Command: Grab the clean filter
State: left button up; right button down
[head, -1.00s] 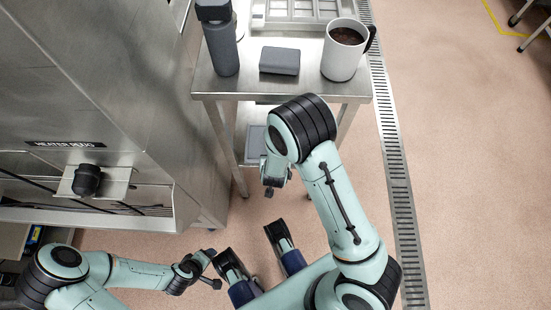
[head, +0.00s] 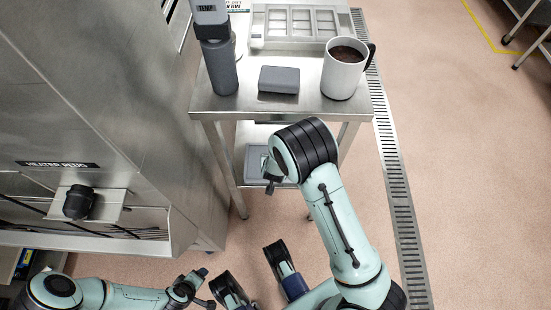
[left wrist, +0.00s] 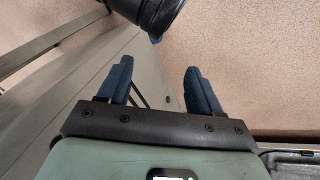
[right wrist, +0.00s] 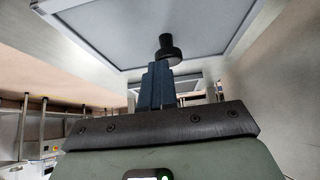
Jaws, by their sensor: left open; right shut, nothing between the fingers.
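No thing in view is marked as the clean filter. A flat grey panel with a raised rim (head: 256,163) lies on the lower shelf of the steel table, partly hidden by my right arm; I cannot tell if it is the filter. In the right wrist view my right gripper (right wrist: 157,70) is shut and empty, just below a black knob (right wrist: 168,52) in front of a large pale framed panel (right wrist: 125,35). I cannot tell if they touch. In the left wrist view my left gripper (left wrist: 158,76) is open and empty above the floor.
A steel cabinet (head: 95,110) with a black knob (head: 79,202) stands left.

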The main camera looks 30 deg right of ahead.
jog(key=s+a, duration=0.1)
jog(key=s, duration=0.1)
jog(key=s+a+p, duration=0.1)
jog(key=s, duration=0.1)
jog(key=s+a, duration=0.1)
jog(key=s, duration=0.1)
jog(key=shift+s+a+f, duration=0.25)
jog(key=shift+a+f, duration=0.15)
pick_arm(q)
jog(key=shift+s+d+r+g, duration=0.15)
jog(key=shift+s+d+r, duration=0.2)
jog(key=shift+s, duration=0.2)
jog(key=shift+s+d+r+g, duration=0.15)
jog(key=shift+s+d+r, duration=0.15)
jog(key=shift+s, duration=0.2)
pick_arm(e)
jog(key=shift+s+a+f, duration=0.1)
jog(key=shift+s, duration=0.05)
pick_arm(q)
jog(key=shift+a+r, duration=0.1)
